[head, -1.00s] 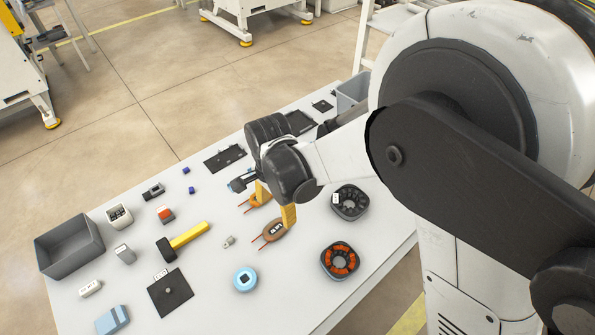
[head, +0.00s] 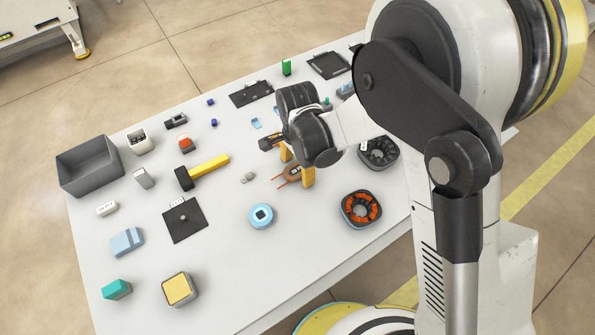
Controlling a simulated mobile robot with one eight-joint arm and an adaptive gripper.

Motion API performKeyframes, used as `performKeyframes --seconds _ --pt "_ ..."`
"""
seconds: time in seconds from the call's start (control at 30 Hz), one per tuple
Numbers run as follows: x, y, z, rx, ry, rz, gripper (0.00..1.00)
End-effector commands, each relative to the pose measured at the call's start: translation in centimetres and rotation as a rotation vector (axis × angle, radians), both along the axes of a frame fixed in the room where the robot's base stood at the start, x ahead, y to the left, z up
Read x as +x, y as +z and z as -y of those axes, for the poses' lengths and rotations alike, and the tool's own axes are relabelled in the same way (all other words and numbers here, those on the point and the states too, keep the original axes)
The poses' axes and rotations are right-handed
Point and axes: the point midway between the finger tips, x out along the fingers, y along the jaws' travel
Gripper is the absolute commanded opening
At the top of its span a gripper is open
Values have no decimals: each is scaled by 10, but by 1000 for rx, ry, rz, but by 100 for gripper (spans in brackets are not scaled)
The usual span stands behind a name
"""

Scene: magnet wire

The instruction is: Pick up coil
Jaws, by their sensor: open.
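A flat copper-brown coil (head: 292,176) with a dark label and two thin orange leads pointing left lies on the table. My gripper (head: 297,166) is right over it, pointing down, with its yellow fingers apart. One finger stands at the coil's right edge and the other is behind it. The near finger and the wrist hide part of the coil. I cannot tell whether the fingers touch it.
A round black holder with orange windings (head: 361,209) and a darker one (head: 380,152) stand to the right. A grey bin (head: 89,163) stands far left.

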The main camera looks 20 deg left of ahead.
Motion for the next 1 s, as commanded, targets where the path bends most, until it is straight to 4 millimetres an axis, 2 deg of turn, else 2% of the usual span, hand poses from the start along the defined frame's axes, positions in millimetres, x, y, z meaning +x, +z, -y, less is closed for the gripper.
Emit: performKeyframes --seconds 0.1,0.17,0.3,0.77,0.87,1.0 --pt "0 2 0 0 0 0 70" --pt "0 2 0 0 0 0 53" --pt "0 2 0 0 0 0 10" --pt "0 6 0 0 0 0 9" --pt "0 16 0 0 0 0 9" --pt "0 40 0 1 0 -1 9"
